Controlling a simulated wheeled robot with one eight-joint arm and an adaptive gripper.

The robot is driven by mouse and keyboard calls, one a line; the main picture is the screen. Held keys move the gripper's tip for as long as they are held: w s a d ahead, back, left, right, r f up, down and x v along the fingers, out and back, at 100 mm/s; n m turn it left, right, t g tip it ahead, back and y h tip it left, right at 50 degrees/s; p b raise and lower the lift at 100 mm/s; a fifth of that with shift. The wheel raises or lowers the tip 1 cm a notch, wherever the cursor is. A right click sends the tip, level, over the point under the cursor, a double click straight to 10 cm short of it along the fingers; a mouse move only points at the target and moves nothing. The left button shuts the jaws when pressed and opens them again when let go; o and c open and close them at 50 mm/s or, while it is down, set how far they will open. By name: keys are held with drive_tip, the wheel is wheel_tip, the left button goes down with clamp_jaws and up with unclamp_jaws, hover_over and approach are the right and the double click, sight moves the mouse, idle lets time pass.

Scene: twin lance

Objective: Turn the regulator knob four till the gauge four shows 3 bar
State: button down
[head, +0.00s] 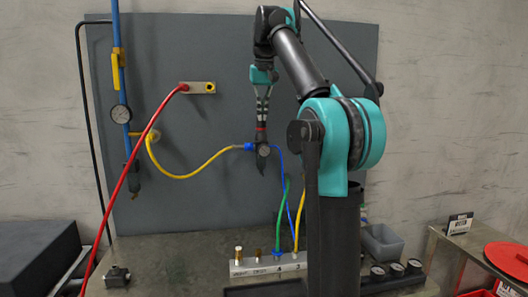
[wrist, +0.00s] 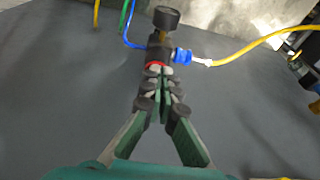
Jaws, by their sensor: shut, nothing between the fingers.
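A dark regulator (head: 262,163) hangs on the grey panel, with a small round gauge (head: 264,150) on its body. Its dial reading is too small to tell, and I see no number four on it. A red ring (head: 261,129) shows at its top, where the knob is largely hidden by my fingers. My gripper (head: 262,121) points down from above, fingers shut and empty, with the tips at or just over the red ring; contact is unclear. In the wrist view my gripper (wrist: 157,74) lines up with the regulator (wrist: 159,48), and the gauge (wrist: 166,18) shows from the side.
A yellow hose (head: 187,177) with a blue fitting joins the regulator's left; a blue hose runs down to a labelled manifold (head: 268,265). A red hose (head: 131,174) crosses the left. A grey bin (head: 383,243) sits right.

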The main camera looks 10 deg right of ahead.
drive_tip(key=shift+w+d, duration=0.1)
drive_tip(key=shift+d, duration=0.05)
idle(0.4)
drive_tip(key=shift+s, duration=0.2)
drive_tip(key=w+v, duration=0.1)
drive_tip(key=v, duration=0.4)
drive_tip(key=shift+r, duration=0.55)
drive_tip(key=shift+s, duration=0.1)
